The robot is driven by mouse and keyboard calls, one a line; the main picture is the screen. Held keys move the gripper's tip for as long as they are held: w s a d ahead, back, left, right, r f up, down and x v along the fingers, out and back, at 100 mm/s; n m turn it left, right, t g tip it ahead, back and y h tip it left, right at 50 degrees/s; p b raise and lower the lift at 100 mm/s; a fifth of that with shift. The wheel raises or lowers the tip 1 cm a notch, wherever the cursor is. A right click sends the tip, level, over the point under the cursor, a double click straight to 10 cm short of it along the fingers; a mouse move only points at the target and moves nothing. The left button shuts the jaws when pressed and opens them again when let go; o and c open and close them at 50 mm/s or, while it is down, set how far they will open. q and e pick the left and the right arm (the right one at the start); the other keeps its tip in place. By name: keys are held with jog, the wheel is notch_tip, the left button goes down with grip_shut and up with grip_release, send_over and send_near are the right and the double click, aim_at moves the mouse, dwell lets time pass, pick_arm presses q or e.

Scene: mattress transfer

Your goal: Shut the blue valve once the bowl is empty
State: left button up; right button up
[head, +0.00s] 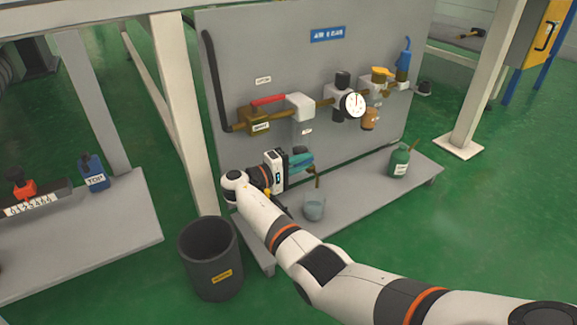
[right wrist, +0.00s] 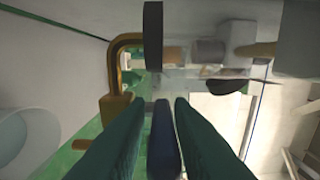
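The blue valve (head: 405,58) has an upright blue handle at the right end of the brass pipe on the grey panel. A small amber bowl (head: 369,119) hangs under the pipe beside the round gauge; its contents are too small to make out. My right gripper (head: 302,162) is low in front of the panel, well left of and below both. Its teal fingers are close together in the right wrist view (right wrist: 161,101), with a dark blue bar between them; I cannot tell whether they grip it. My left gripper is out of view.
A red-handled valve (head: 266,100) is on the pipe's left. A dark bin (head: 212,262) stands on the floor.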

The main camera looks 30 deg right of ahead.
jog(key=a+p, duration=0.1)
jog(key=a, duration=1)
jog(key=shift+s+a+p, duration=0.2)
jog(key=shift+s+p, duration=0.15)
jog(key=shift+s, duration=0.1)
